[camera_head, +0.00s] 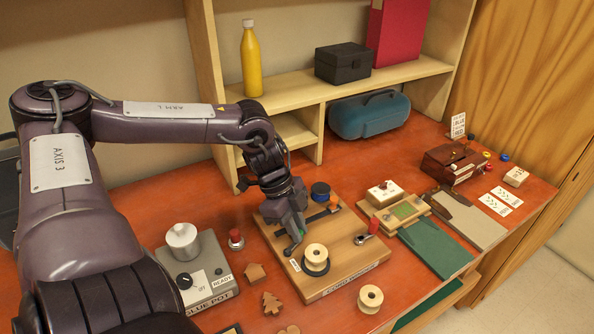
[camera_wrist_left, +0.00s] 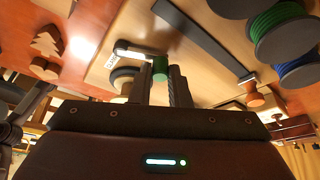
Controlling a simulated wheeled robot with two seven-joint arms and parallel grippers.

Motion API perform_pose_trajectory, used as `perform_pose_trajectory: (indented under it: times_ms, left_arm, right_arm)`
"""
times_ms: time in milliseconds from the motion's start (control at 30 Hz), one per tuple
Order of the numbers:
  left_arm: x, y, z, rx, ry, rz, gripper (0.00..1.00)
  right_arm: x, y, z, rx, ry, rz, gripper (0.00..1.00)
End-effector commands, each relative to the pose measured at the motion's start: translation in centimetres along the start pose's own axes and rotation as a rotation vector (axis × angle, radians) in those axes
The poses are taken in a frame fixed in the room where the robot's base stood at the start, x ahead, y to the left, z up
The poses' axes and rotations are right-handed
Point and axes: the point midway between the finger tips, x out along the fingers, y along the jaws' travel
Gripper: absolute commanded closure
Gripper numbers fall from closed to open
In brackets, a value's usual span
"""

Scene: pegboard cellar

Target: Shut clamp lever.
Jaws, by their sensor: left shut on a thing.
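A wooden board (camera_head: 343,279) lies on the red-brown bench and carries several fittings. At its left side a metal lever with a green grip (camera_head: 302,231) sits close to a white label. My left gripper (camera_head: 297,236) reaches down over the board. In the left wrist view its fingers (camera_wrist_left: 167,85) are shut on the green grip (camera_wrist_left: 160,68), with the pale metal bar (camera_wrist_left: 135,52) running off to the left. The gripper hides part of the lever in the head view. My right gripper is not in view.
A wooden spool (camera_head: 316,255) with a black ring stands just beside the gripper; another spool (camera_head: 370,299) stands in front of the board.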

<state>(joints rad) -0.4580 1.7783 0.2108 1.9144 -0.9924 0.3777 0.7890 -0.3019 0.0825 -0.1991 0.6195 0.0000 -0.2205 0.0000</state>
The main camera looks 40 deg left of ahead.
Motion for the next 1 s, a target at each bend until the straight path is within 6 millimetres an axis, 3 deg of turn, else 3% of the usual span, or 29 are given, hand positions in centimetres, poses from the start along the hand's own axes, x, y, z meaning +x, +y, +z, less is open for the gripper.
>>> perform_pose_trajectory:
  times_ms: [500, 1000]
  left_arm:
    - [1.0, 0.2, -1.0, 0.286, -0.005, 0.118, 1.0]
    - [1.0, 0.8, -2.1, 0.535, -0.001, 0.224, 1.0]
  right_arm:
    - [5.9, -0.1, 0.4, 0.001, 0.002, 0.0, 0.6]
    - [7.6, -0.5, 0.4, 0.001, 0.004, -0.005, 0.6]
